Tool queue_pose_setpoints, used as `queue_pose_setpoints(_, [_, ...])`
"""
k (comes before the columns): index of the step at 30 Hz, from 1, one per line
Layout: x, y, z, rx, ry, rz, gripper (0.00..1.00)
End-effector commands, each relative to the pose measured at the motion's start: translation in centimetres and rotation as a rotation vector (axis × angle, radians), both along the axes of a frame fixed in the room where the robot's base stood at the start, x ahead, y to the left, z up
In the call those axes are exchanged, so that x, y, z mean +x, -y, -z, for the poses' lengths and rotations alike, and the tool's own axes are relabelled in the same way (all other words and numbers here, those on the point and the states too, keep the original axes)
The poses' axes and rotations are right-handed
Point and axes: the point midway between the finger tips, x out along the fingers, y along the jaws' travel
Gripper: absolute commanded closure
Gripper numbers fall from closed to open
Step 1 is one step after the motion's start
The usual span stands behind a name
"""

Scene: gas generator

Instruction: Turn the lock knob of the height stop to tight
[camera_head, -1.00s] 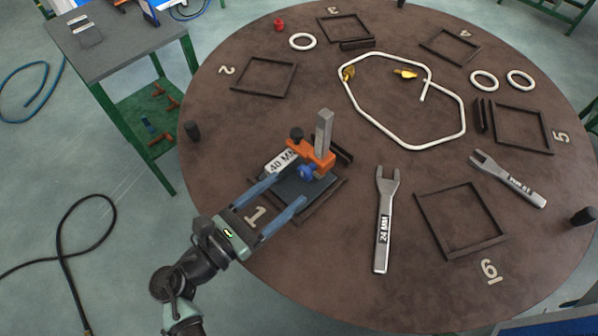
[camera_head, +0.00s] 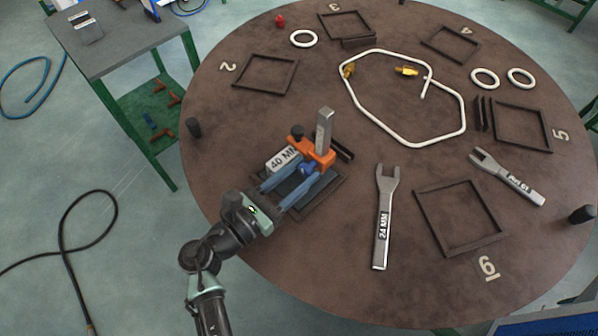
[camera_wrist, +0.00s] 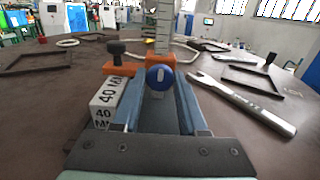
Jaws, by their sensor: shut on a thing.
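The height stop has an upright grey post (camera_head: 324,128) and an orange slider (camera_head: 320,153). A blue lock knob (camera_head: 308,168) sits on the slider's near side. In the wrist view the knob (camera_wrist: 160,77) faces me, with a white mark on its face, in front of the scaled post (camera_wrist: 164,28). My gripper (camera_head: 309,169) has its long blue fingers on both sides of the blue knob and is shut on it. The fingertips' contact is partly hidden. A black knob (camera_head: 296,131) stands on the orange arm to the left, also in the wrist view (camera_wrist: 116,48).
A white "40 MM" block (camera_head: 281,160) lies close beside my left finger. The stop stands in a dark frame by number 1. A 24 MM wrench (camera_head: 382,226) lies to the right. A bent white pipe (camera_head: 386,130) lies behind. The table between is clear.

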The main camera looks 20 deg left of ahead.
Motion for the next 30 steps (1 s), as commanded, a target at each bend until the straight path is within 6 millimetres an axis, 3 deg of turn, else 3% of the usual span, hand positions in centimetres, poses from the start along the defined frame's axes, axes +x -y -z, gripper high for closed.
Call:
queue_pose_setpoints(3, [-0.03, -0.01, 0.01, 0.0, 0.0, 0.0, 1.0])
queue_pose_setpoints(17, [-0.04, 0.01, 0.17, 0.083, 0.03, 0.0, 1.0])
queue_pose_setpoints(30, [-0.03, 0.02, 0.34, 0.435, 0.158, 0.0, 1.0])
